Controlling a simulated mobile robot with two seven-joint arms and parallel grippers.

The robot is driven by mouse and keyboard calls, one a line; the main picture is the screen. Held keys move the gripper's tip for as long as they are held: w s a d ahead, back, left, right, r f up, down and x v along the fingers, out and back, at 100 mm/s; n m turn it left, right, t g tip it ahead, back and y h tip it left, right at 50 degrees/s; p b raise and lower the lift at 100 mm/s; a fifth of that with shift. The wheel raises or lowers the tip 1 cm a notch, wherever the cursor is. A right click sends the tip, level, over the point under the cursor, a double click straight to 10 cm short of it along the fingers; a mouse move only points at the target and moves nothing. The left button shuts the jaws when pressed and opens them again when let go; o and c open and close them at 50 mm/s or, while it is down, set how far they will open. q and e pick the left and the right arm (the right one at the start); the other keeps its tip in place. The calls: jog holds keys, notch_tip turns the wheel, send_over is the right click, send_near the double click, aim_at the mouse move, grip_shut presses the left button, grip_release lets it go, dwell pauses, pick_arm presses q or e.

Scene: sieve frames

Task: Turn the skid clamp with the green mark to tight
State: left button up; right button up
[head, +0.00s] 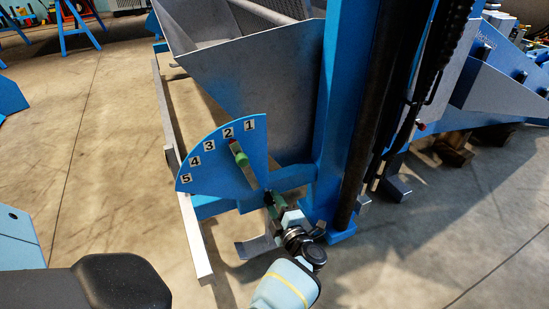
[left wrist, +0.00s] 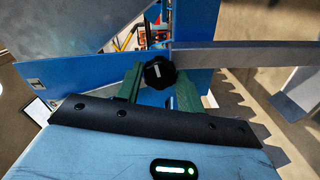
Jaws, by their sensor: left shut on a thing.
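My left gripper (head: 273,201) reaches in from the bottom of the head view, with its green fingers at the foot of the blue numbered plate. In the left wrist view, the skid clamp's black knob (left wrist: 158,72) sits between the green fingers, and the gripper is shut on it. The knob has a pale line on its face, upright in that view. I cannot make out a green mark on it. In the head view the knob is mostly hidden by the fingers. My right gripper is not in view.
The blue quadrant plate (head: 212,166), numbered 1 to 5, carries a lever with a green grip (head: 239,155) near 2. A grey hopper (head: 260,75) stands behind it, and a blue post (head: 345,100) stands close on the right. A long metal rail (head: 194,235) runs along the left. Open floor lies further left.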

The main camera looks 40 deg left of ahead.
pick_arm(q)
jog(key=shift+m, duration=1.1)
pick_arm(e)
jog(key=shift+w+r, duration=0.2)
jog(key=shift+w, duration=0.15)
pick_arm(q)
jog(key=shift+f, duration=0.1)
jog(key=o, duration=1)
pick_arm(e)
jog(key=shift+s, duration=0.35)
pick_arm(q)
jog(key=shift+d, duration=0.1)
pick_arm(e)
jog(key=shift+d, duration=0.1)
